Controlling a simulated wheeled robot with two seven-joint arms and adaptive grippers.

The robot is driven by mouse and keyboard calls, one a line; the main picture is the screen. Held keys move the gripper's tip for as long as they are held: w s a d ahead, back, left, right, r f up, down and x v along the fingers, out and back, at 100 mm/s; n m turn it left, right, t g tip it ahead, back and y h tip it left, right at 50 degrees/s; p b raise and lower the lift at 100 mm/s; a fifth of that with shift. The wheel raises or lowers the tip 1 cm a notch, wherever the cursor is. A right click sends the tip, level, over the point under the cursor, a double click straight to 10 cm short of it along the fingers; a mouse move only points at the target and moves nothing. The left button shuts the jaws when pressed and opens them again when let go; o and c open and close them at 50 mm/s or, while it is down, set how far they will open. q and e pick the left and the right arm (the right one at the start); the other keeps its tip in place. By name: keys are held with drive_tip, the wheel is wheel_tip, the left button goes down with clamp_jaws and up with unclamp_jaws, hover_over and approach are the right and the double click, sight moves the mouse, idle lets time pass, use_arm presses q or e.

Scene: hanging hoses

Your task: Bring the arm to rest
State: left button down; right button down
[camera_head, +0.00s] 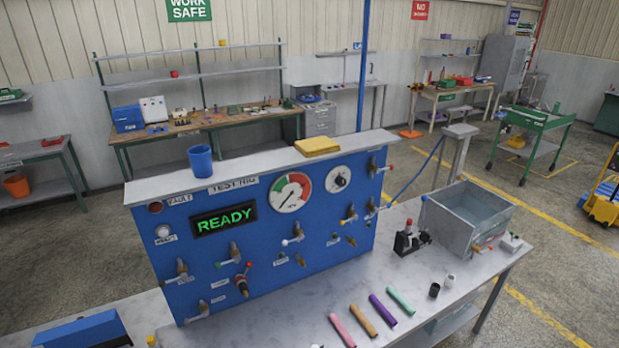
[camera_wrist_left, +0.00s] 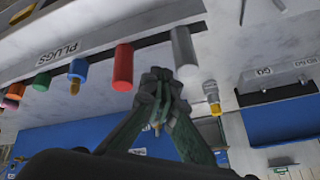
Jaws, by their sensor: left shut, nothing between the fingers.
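My left gripper (camera_wrist_left: 158,88) shows in the left wrist view. Its dark fingers come together at the tips with nothing held between them. The tips appear near a red cylinder (camera_wrist_left: 123,68) and a grey cylinder (camera_wrist_left: 184,48); I cannot tell whether they touch. Neither arm shows in the head view, and my right gripper is in no view. The blue test rig panel (camera_head: 345,228) stands on the bench in the head view, with its display reading READY and several valves and fittings on its face.
In the head view, coloured tubes (camera_head: 383,309), a black clamp fixture (camera_head: 410,239) and a grey metal bin (camera_head: 467,215) sit on the pale bench. A blue cup (camera_head: 200,160) tops the rig.

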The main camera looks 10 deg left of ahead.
use_arm(q)
drive_tip(key=s+d+f+g+h, duration=0.1)
drive_tip(key=s+d+f, duration=0.15)
drive_tip(key=s, duration=0.25)
drive_tip(key=s+d+f+g+h, duration=0.1)
drive_tip(key=s+d+f, duration=0.15)
drive_tip(key=s, duration=0.25)
wheel_tip(320, 180, down, 34)
drive_tip(key=s+d+m+g+b, duration=0.1)
drive_tip(key=s+d+g+b, duration=0.1)
drive_tip(key=b, duration=0.3)
drive_tip(key=s+f+g+b, duration=0.1)
drive_tip(key=s+f+b, duration=0.3)
drive_tip(key=s+f, duration=1.5)
wheel_tip(320, 180, down, 3)
drive_tip(key=shift+s+d+r+m+h, duration=0.15)
drive_tip(key=shift+s+m+h, duration=0.15)
drive_tip(key=shift+m, duration=0.1)
drive_tip(key=shift+s, duration=0.1)
